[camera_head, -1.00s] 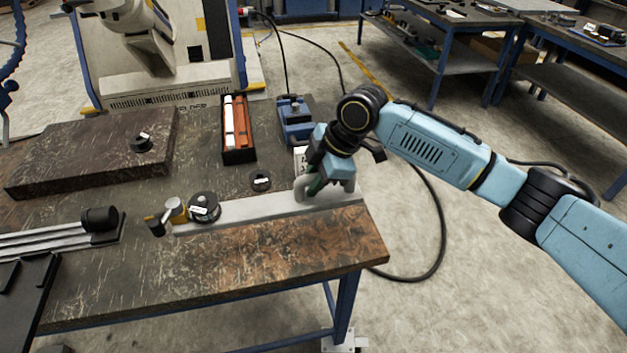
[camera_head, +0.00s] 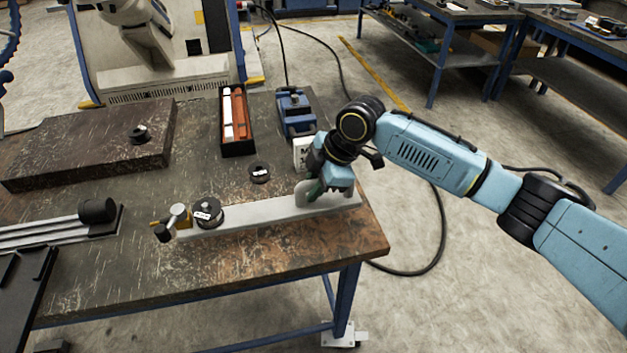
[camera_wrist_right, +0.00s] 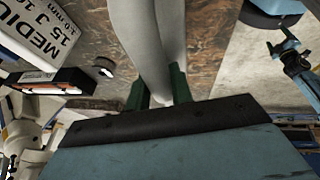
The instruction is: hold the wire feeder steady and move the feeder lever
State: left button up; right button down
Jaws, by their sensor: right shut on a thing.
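The wire feeder (camera_head: 265,211) is a long pale grey bar lying along the front of the table. A dark spool (camera_head: 208,212) sits near its left end. A yellow and silver fitting (camera_head: 178,213) is at that end, with a short black-tipped lever (camera_head: 163,232) pointing toward the front left. My right gripper (camera_head: 318,190) is shut on the curved grey part at the feeder's right end. The right wrist view shows its green fingers (camera_wrist_right: 157,95) on either side of this grey part (camera_wrist_right: 150,40). My left gripper is out of view.
A black box with orange and white contents (camera_head: 238,146), a blue device (camera_head: 296,112) and a white labelled box (camera_head: 301,154) stand behind the feeder. A small black ring (camera_head: 260,174) lies between. A dark slab (camera_head: 90,145) is at the back left. The front right tabletop is clear.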

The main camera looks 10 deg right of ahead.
jog(key=shift+a+f+b, duration=0.1)
jog(key=shift+f+b, duration=0.7)
jog(key=shift+f, duration=1.8)
jog(key=shift+s+f, duration=0.1)
jog(key=shift+f, duration=0.05)
